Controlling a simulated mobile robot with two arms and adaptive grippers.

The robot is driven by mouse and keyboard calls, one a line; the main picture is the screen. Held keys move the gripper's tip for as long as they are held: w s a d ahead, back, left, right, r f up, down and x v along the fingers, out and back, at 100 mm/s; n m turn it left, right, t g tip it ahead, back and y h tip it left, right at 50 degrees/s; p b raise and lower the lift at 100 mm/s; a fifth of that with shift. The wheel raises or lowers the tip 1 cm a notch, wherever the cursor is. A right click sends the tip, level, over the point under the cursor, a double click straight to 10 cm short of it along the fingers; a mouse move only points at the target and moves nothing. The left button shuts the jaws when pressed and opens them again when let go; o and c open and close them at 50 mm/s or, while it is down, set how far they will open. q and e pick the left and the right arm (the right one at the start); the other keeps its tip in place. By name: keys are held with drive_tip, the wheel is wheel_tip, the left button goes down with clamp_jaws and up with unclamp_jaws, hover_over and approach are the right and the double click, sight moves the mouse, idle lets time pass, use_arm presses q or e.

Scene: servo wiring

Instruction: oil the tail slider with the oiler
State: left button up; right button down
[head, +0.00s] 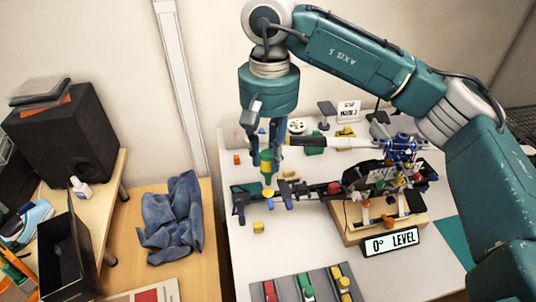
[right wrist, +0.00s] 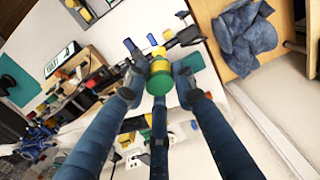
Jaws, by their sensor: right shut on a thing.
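My right gripper (head: 266,158) points down over the left end of a dark model helicopter (head: 385,180). It is shut on the oiler (head: 267,167), a small green bottle with a yellow lower part. In the right wrist view the oiler (right wrist: 160,84) sits between the fingers, its yellow end toward the tail. The tail slider is too small to make out. My left gripper is out of view.
A wooden stand (head: 408,222) holds the helicopter body, with a "0° LEVEL" sign (head: 391,241) in front. A yellow block (head: 258,227) lies left. A blue cloth (head: 172,220) lies on the wooden table beside.

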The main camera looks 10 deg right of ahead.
drive_tip(key=shift+r+p, duration=1.65)
drive_tip(key=shift+r, duration=1.35)
drive_tip(key=shift+f, duration=0.1)
